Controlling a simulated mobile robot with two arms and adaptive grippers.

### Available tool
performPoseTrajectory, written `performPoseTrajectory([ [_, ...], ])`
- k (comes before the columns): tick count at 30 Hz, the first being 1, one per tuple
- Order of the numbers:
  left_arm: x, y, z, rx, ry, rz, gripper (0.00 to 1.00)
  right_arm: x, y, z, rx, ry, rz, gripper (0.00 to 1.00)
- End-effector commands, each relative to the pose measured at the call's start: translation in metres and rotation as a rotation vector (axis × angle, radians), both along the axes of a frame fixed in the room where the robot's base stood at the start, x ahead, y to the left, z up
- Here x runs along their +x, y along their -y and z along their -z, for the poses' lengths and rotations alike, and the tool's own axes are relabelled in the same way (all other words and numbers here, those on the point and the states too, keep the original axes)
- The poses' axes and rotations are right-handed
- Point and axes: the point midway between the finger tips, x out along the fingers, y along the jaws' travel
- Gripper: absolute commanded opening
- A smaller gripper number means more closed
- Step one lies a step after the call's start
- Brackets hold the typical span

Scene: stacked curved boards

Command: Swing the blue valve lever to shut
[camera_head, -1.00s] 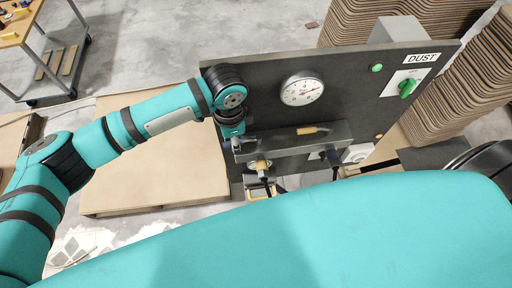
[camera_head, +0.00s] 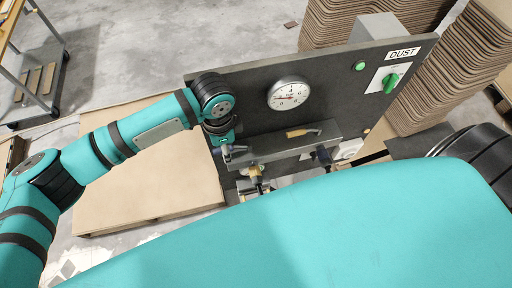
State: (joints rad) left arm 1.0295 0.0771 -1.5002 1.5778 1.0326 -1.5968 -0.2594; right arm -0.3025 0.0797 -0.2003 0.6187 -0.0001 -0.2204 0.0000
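My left gripper (camera_head: 234,153) is small in view at the left end of the grey ledge on the dark panel (camera_head: 250,105). Its fingers point right, and I cannot tell whether they are open or shut. I cannot pick out the blue valve lever for certain; it may be hidden behind my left wrist or below the ledge. A brass-coloured fitting (camera_head: 256,173) shows under the ledge, close to the gripper. A round pressure gauge (camera_head: 288,94) sits on the panel above. My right gripper is out of sight.
My teal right arm fills the foreground and covers the panel's lower part. A yellow-handled tool (camera_head: 300,133) lies on the ledge (camera_head: 270,147). A green switch (camera_head: 391,83) is at upper right. Stacked curved boards (camera_head: 440,85) stand behind; a flat board stack (camera_head: 150,185) lies left.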

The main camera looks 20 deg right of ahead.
Motion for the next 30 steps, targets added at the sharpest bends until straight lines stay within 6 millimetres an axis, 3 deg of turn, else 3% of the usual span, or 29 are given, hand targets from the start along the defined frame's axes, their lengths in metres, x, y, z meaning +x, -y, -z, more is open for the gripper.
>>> performPoseTrajectory([
  [8,0.003,0.0,-0.031,-0.001,0.006,-0.005,0.4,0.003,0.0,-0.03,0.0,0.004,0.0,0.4],
  [21,0.003,0.001,-0.068,-0.005,0.009,-0.004,0.4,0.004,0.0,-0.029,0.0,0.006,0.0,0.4],
  [30,0.003,0.0,-0.071,-0.003,0.009,-0.005,0.4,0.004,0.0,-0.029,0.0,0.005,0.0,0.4],
])
